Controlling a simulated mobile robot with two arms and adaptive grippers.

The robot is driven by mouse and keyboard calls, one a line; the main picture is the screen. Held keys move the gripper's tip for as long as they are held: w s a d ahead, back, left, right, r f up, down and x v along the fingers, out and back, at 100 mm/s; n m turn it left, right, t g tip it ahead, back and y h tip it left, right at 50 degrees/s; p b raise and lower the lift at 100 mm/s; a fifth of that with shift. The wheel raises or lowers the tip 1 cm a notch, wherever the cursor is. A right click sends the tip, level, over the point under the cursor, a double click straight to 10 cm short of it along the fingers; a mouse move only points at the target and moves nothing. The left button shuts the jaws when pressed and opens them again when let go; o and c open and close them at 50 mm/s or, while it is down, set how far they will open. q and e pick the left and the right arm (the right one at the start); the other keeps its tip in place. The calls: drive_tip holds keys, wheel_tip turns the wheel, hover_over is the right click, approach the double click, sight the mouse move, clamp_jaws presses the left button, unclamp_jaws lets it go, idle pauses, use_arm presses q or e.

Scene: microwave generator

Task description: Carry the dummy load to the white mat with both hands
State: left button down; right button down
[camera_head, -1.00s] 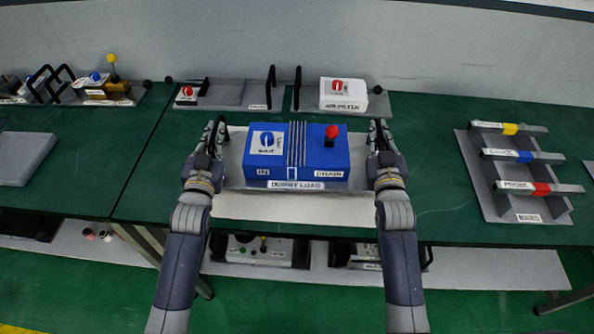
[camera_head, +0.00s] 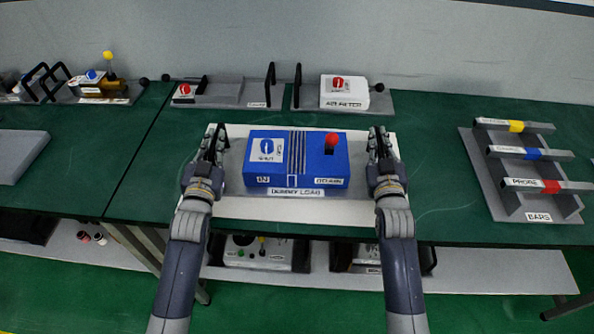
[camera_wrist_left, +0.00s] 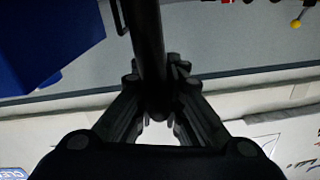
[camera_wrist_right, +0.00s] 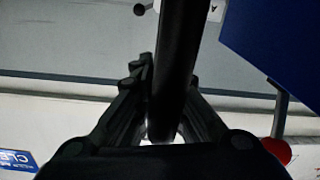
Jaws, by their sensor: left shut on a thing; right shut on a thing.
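The dummy load (camera_head: 297,162) is a blue box with a blue-and-white dial panel and a red knob, on a grey base. It is level and over the white mat (camera_head: 290,210), which shows on all sides of it. I cannot tell whether its base touches the mat. My left gripper (camera_head: 213,150) is shut on the black handle at its left end; the handle bar (camera_wrist_left: 150,50) runs between the fingers in the left wrist view. My right gripper (camera_head: 379,150) is shut on the right handle (camera_wrist_right: 178,60). The fingertips are partly hidden.
A rack of bars (camera_head: 520,170) is at right, a grey slab (camera_head: 18,155) at left. Green table is clear between mat and rack. Boxes sit on a lower shelf.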

use_arm(q)
drive_tip(key=c, duration=2.1)
unclamp_jaws()
drive_tip(key=shift+d+f, duration=0.15)
use_arm(e)
drive_tip(key=c, duration=2.1)
unclamp_jaws()
drive_tip(key=shift+a+f, duration=0.15)
use_arm(q)
drive_tip(key=o, duration=0.4)
use_arm(e)
drive_tip(key=o, duration=0.4)
use_arm(q)
drive_tip(key=shift+s, duration=0.15)
use_arm(e)
drive_tip(key=shift+s, duration=0.15)
use_arm(q)
drive_tip(key=shift+s, duration=0.2)
drive_tip(key=s, duration=1.1)
drive_tip(key=shift+s+a, duration=0.3)
drive_tip(key=shift+a, duration=0.1)
use_arm(e)
drive_tip(key=s, duration=1.2)
drive_tip(key=shift+a, duration=0.2)
